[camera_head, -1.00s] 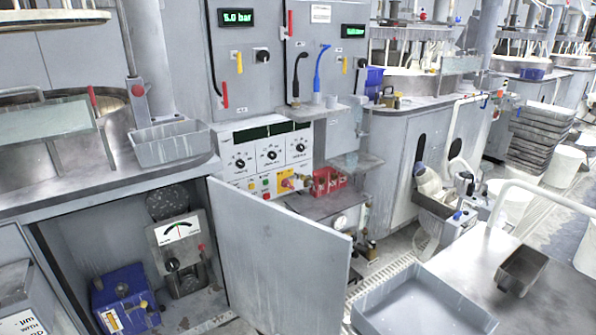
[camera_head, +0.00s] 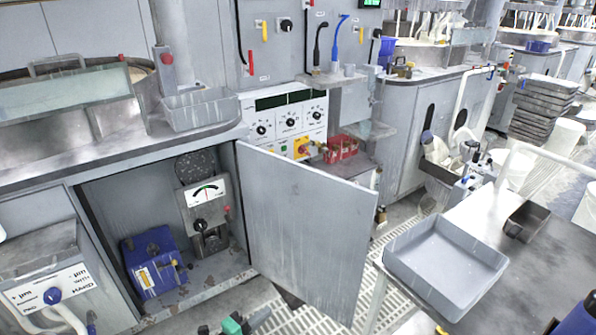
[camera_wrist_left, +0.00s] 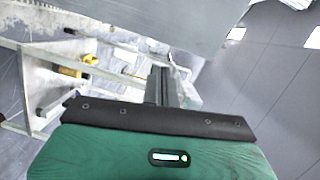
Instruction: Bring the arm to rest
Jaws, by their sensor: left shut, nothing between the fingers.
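My left gripper (camera_head: 240,324) shows only in part at the bottom edge of the head view, as green and black pieces low in front of the open cabinet. In the left wrist view, its dark fingers (camera_wrist_left: 164,86) are together beyond the green body, with nothing seen between them.
Inside the cabinet are a blue box (camera_head: 152,262) and a gauge unit (camera_head: 208,205). A grey tray (camera_head: 446,262) lies on the metal table (camera_head: 545,255) at right. A panel with a blue knob (camera_head: 45,290) stands at lower left. Grated floor shows between cabinet and table.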

